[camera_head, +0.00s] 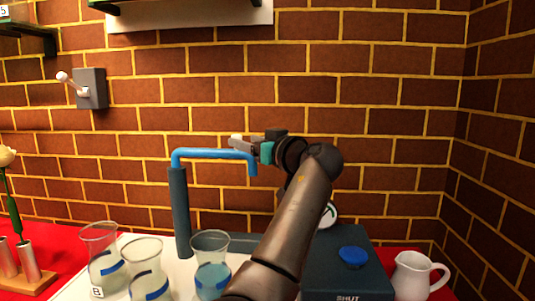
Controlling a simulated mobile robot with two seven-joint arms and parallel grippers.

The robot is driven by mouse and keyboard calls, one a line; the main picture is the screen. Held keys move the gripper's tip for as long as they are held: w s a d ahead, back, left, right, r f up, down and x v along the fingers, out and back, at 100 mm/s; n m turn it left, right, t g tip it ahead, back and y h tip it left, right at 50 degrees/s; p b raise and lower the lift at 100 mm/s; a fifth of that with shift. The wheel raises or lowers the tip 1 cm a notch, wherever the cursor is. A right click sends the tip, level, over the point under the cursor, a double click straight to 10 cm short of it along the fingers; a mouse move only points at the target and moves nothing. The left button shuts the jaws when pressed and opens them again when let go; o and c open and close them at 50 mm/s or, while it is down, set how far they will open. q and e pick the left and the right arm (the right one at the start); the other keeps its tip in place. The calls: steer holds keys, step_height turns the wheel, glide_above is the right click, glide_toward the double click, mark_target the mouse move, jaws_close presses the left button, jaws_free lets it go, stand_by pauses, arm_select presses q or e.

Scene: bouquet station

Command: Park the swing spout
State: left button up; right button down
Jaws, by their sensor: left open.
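The swing spout (215,153) is a blue pipe on top of a dark upright post (180,213). It reaches to the right and its end bends down. My left gripper (241,146) is at the outer end of the spout, pointing left, with my arm rising from the bottom middle. Its jaws are open; I cannot tell whether they touch the pipe. A glass with blue liquid (212,279) stands below the spout, left of its downturned end. My right gripper is not in view.
Two more glasses (101,262) (147,280) stand left of the post. A dark box (345,275) with a blue knob (354,257) and a white jug (413,277) are on the right. A gauge (328,215) is partly behind my arm. A wall lever (75,84) and a flower rack (28,279) are left.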

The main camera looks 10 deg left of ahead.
arm_select(q)
steer(key=v, duration=0.7)
steer(key=shift+b, duration=0.35)
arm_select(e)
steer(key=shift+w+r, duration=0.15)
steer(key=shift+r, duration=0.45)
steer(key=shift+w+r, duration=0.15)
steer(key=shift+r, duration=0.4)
arm_select(q)
steer(key=shift+r, duration=0.1)
